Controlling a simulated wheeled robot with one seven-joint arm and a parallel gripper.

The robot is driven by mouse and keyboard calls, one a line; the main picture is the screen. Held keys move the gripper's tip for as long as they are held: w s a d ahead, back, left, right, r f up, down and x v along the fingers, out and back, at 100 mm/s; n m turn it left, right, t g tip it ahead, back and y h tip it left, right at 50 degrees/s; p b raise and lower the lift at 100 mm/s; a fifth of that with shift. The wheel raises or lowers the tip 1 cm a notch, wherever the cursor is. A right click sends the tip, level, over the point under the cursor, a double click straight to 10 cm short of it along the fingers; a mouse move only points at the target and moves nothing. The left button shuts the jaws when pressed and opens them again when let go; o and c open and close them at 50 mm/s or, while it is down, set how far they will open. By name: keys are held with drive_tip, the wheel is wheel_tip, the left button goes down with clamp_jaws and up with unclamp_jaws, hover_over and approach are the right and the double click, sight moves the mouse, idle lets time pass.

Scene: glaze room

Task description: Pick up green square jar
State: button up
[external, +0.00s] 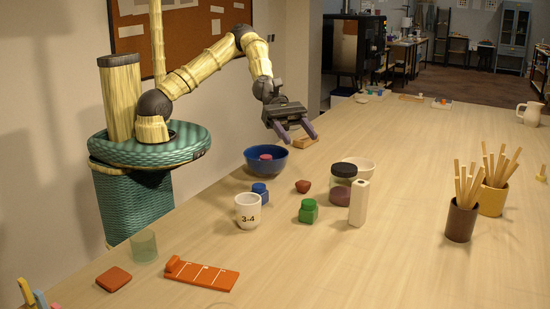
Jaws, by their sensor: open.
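The green square jar (308,211) is a small squat jar with a narrower top. It stands upright on the wooden table, right of the white cup marked 3-4 (248,211) and left of a tall white block-like bottle (359,204). My gripper (294,138) hangs above the table, farther back than the jar and clear of it. Its two purple fingers are apart, with nothing between them.
Near the jar are a small blue jar (260,194), a reddish lump (303,186) and a black-lidded jar (344,173). A blue bowl (281,163) holds a pink piece. Brush pots (461,222) stand at right. The table front centre is clear.

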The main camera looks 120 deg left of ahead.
approach(306, 200)
drive_tip(key=x, duration=0.3)
drive_tip(key=shift+w+d, duration=0.15)
drive_tip(key=shift+w, duration=0.25)
drive_tip(key=shift+x, duration=1)
drive_tip(key=shift+d, duration=0.15)
drive_tip(key=shift+w, duration=0.1)
drive_tip(key=shift+f+p+x, duration=0.2)
drive_tip(key=shift+p+x, duration=1)
drive_tip(key=shift+x, duration=1.45)
